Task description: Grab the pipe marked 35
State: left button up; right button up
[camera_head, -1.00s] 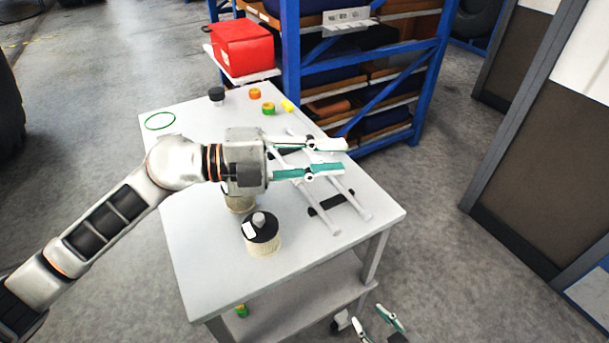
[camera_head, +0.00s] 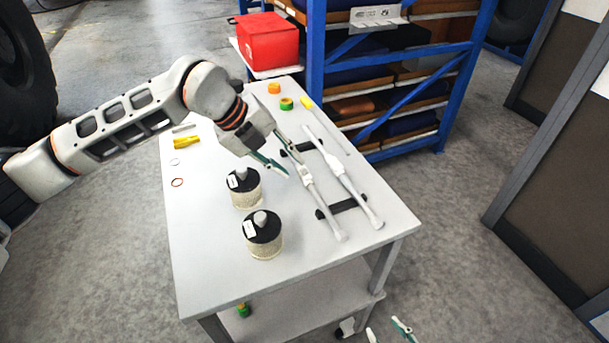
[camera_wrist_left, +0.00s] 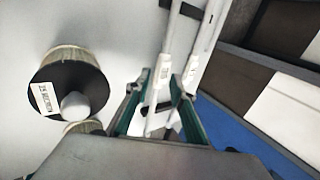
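Two white pipes lie side by side on the white table: a left pipe (camera_head: 324,214) and a right pipe (camera_head: 352,185). Each has a small label near its middle; I cannot read the numbers, so I cannot tell which is 35. My left gripper (camera_head: 293,168) is open at the left pipe's middle. In the left wrist view its open fingers (camera_wrist_left: 154,84) stand either side of a pipe (camera_wrist_left: 163,70), with no clear grip; the other pipe (camera_wrist_left: 203,50) is to the right. My right gripper (camera_head: 387,332) is open and empty at the bottom edge, partly cut off.
Black supports (camera_head: 349,206) lie under the pipes. Two black-topped cylinders (camera_head: 265,246) (camera_head: 245,195) stand left of them. Small yellow (camera_head: 186,143), orange (camera_head: 274,88) and green (camera_head: 287,103) items lie farther back. A blue rack (camera_head: 317,55) stands behind the table.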

aim_at(302, 173)
pick_arm(q)
jog(key=x, duration=0.4)
jog(key=shift+s+d+f, duration=0.15)
jog(key=shift+s+d, duration=0.05)
jog(key=shift+d, duration=0.15)
grip_shut()
